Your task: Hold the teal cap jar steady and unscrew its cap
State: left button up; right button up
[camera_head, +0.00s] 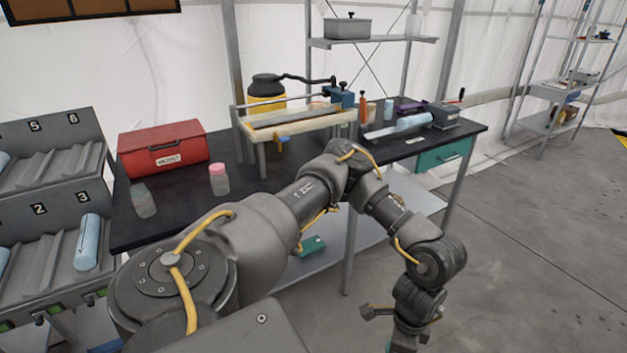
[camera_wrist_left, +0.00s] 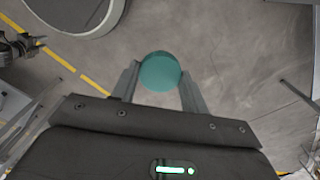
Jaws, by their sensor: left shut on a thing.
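A round teal cap (camera_wrist_left: 161,71) sits between the two fingers of my left gripper (camera_wrist_left: 160,88) in the left wrist view, seen from above. The fingers are shut on the teal cap jar, above the floor. The jar body below the cap is hidden, so I cannot tell whether the fingers grip cap or body. In the head view my left arm reaches right and bends down near the bottom edge, its fingers out of clear sight. A dark gripper, apparently my right gripper (camera_wrist_left: 38,44), shows small at the upper left of the wrist view, apart from the cap; its opening is unclear.
The black bench (camera_head: 268,185) holds a red box (camera_head: 163,148), a pink-capped jar (camera_head: 219,179), a jar with a dull green cap (camera_head: 143,201) and a framed fixture (camera_head: 300,122). A numbered rack (camera_head: 45,215) stands left. Open floor (camera_head: 540,250) lies right of the bench.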

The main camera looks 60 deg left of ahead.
aim_at(142, 199)
jog(key=u, duration=0.75)
jog(key=i, duration=1.05)
jog(key=u, duration=1)
